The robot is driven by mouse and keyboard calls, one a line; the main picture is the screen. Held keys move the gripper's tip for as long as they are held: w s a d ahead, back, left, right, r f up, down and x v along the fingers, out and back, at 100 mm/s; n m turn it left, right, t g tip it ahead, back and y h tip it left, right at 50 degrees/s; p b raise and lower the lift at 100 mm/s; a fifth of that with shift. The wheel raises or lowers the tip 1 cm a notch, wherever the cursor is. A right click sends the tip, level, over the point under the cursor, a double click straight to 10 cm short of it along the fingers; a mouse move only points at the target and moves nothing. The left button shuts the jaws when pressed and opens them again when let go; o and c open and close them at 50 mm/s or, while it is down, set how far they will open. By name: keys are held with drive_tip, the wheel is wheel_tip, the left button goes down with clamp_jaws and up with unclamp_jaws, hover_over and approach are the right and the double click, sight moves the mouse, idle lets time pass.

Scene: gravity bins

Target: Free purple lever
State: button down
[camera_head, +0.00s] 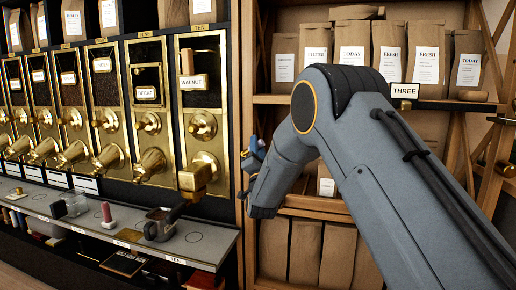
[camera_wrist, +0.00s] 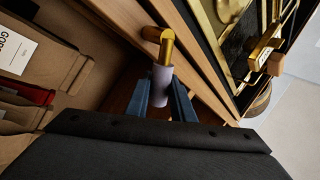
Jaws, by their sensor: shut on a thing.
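My gripper (camera_wrist: 166,97) is shut on a dull purple grip (camera_wrist: 161,78) in the wrist view, with a dark blue finger on each side of it. A bent brass piece (camera_wrist: 165,45) joins the grip's far end and turns left near the wooden post. Whether the brass is fixed to the post cannot be told. In the head view my gripper (camera_head: 254,156) is beside the post between the bins and the bag shelves. A small brass tip (camera_head: 244,154) shows just left of the fingers; the purple grip is hard to make out there.
Brass-fronted bins, one labelled WALNUT (camera_head: 190,69), line the left. The grey counter (camera_head: 214,245) below holds a dark cup with a handle (camera_head: 160,224), a red cylinder (camera_head: 107,214) and a clear container (camera_head: 75,204). Paper bags (camera_head: 391,51) fill the shelves behind my arm. The wooden post (camera_head: 245,110) stands close to my gripper.

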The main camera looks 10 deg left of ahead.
drive_tip(key=shift+f, duration=0.1)
drive_tip(key=c, duration=1.8)
unclamp_jaws()
drive_tip(key=v, duration=0.8)
